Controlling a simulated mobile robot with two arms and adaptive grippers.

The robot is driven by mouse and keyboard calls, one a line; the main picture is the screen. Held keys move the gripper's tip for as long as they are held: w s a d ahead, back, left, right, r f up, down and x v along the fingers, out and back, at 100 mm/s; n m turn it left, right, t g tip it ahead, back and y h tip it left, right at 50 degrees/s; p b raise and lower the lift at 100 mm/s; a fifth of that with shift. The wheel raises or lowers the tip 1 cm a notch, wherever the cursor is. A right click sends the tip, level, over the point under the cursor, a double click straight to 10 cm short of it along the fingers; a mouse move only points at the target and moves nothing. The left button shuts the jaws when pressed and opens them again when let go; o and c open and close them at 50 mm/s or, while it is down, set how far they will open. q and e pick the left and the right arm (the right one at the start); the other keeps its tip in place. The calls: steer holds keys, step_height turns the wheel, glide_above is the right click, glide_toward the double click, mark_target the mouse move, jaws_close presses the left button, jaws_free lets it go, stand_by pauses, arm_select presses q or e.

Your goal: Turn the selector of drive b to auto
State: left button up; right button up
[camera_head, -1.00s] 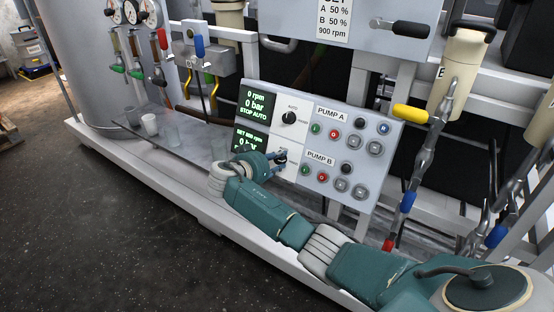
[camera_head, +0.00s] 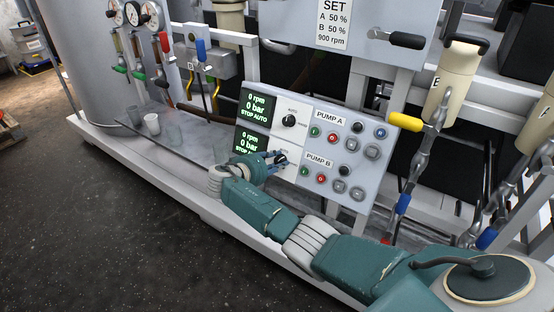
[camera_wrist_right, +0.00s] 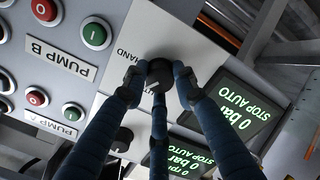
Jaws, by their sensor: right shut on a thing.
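The control panel (camera_head: 318,148) carries two black selector knobs on its white strip. The lower selector (camera_head: 281,158) is beside the PUMP B row, with my right gripper (camera_head: 274,160) at it. In the right wrist view the fingers of my right gripper (camera_wrist_right: 160,80) are shut around this black knob (camera_wrist_right: 159,73). HAND is readable beside the knob; another label is partly covered by the fingers. The knob's exact pointing is hard to tell. The lower display (camera_head: 250,143) reads 0 rpm, 0 bar and STOP AUTO, its end partly covered in the head view. My left gripper is not in view.
The upper selector (camera_head: 289,121) and upper display (camera_head: 254,103) are just above. Pump buttons (camera_head: 332,137) lie to the right. A yellow-handled valve (camera_head: 405,121) stands right of the panel. Cups (camera_head: 152,123) stand on the ledge at left.

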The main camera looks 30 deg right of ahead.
steer(key=n, duration=0.3)
steer(key=shift+w+a+r+p, duration=0.1)
steer(key=shift+w+r+p, duration=0.2)
steer(key=shift+p, duration=0.1)
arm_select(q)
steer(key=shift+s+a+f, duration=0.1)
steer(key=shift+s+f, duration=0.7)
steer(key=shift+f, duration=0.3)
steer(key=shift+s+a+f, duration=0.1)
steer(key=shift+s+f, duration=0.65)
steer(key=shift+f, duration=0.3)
arm_select(e)
steer(key=shift+n, duration=1.7)
steer(key=shift+f, duration=0.1)
steer(key=o, duration=1.2)
steer(key=shift+c, duration=0.2)
steer(key=shift+f, duration=0.15)
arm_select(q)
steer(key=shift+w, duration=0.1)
arm_select(e)
steer(key=shift+s+a, duration=0.15)
steer(key=v, duration=1.1)
steer(key=shift+a, duration=0.45)
